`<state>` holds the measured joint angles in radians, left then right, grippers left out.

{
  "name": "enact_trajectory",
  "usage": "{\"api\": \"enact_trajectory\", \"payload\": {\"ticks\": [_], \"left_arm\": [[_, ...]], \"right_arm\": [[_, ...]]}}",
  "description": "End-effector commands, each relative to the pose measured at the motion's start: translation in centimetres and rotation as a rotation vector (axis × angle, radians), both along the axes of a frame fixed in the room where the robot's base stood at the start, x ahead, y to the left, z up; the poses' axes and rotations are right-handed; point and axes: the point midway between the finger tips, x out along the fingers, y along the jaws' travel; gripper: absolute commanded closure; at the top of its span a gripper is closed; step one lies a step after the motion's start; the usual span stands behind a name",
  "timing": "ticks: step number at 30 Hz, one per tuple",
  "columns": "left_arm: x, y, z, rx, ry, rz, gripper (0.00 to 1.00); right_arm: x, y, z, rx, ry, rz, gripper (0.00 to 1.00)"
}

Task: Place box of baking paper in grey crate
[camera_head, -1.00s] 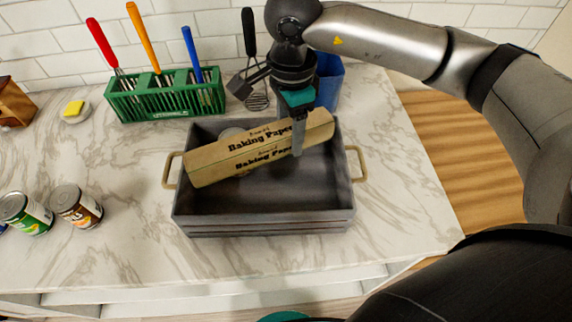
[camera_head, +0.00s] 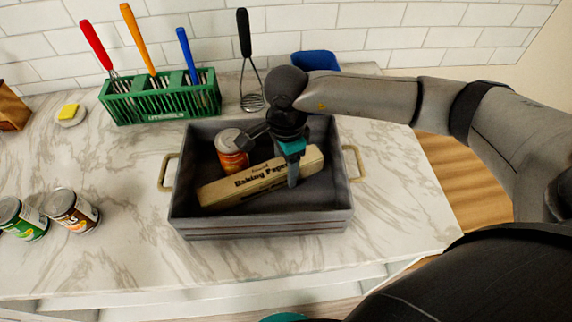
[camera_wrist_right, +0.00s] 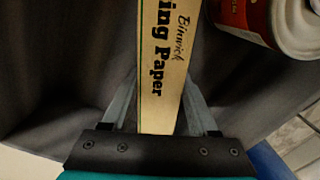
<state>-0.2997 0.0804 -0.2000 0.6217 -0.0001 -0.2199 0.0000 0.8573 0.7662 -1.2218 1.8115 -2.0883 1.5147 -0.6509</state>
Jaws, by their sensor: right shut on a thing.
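The box of baking paper (camera_head: 228,187) is a long tan box with dark lettering. It lies inside the grey crate (camera_head: 262,226), slanting up toward the right. My right gripper (camera_head: 292,172) is shut on the box near its right end, inside the crate walls. In the right wrist view the box (camera_wrist_right: 165,60) runs between the two fingers (camera_wrist_right: 158,108). Whether the box rests fully on the crate floor I cannot tell. My left gripper is not in view.
An orange and white can (camera_head: 231,152) stands in the crate behind the box; it also shows in the wrist view (camera_wrist_right: 262,20). A green utensil rack (camera_head: 160,100), a whisk (camera_head: 252,100) and a blue container (camera_head: 316,62) stand behind. Two cans (camera_head: 72,210) stand at left.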

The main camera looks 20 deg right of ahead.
Motion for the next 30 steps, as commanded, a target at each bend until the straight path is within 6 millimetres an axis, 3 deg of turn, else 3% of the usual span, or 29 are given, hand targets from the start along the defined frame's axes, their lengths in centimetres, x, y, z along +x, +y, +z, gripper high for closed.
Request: {"api": "enact_trajectory", "payload": {"ticks": [3,4,11,23,30], "left_arm": [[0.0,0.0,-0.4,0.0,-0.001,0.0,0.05],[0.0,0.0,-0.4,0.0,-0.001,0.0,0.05],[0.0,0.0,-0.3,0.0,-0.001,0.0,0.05],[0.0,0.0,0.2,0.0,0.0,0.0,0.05],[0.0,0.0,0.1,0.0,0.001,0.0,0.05]], "right_arm": [[0.0,0.0,-0.3,0.001,-0.001,0.0,1.0],[0.0,0.0,-0.3,0.0,0.0,0.0,0.39],[0.0,0.0,-0.2,0.0,0.0,-0.001,0.13],[0.0,0.0,0.3,0.0,-0.001,-0.001,0.1],[0.2,-0.1,5.1,0.0,-0.006,0.0,0.1]]}}
